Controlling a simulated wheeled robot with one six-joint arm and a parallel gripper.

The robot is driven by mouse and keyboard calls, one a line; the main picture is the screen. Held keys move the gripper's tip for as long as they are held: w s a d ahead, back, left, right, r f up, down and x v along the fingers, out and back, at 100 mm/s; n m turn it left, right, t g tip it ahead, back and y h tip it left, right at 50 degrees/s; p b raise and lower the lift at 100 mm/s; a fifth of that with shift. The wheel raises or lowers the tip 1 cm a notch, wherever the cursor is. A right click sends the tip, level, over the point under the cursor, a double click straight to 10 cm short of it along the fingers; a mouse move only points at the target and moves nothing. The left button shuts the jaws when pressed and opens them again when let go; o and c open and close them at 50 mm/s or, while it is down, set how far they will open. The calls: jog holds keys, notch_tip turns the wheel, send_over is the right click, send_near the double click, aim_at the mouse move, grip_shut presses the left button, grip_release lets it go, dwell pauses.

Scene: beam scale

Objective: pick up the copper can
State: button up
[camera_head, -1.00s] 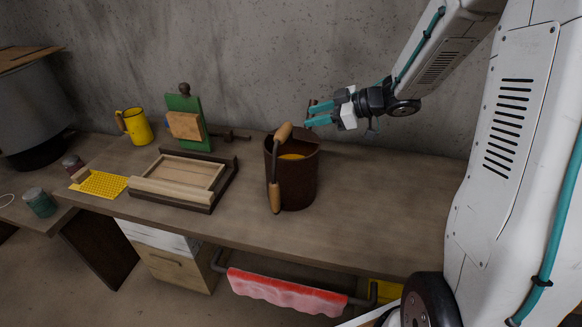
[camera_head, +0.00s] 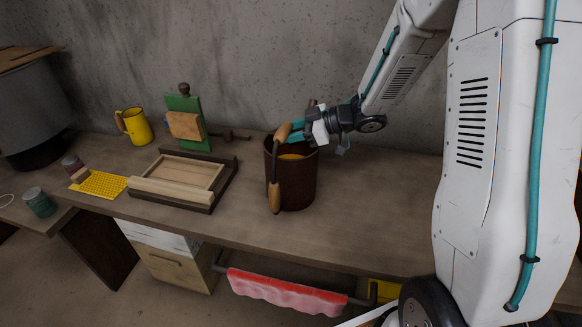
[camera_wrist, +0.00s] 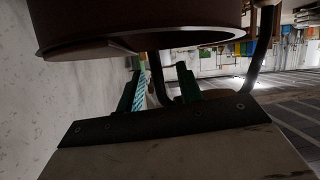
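A dark reddish-brown can (camera_head: 298,183) with wooden-gripped handles stands upright on the workbench; something yellow shows inside it. It is the most copper-like large vessel in view. My gripper (camera_head: 298,130) is at its upper back right, with teal fingers by the rim. In the wrist view, the can's dark rim (camera_wrist: 150,43) crosses the top. My gripper's green fingers (camera_wrist: 160,88) are apart below it, with a thin dark bar visible between them. Whether they touch the can or bar is unclear.
A wooden tray (camera_head: 150,193), a yellow mug (camera_head: 134,127) and a green board (camera_head: 184,104) are left of the can. The bench right of the brown can is clear.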

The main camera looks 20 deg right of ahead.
grip_shut()
jog(key=shift+r, duration=0.1)
dwell(1.2)
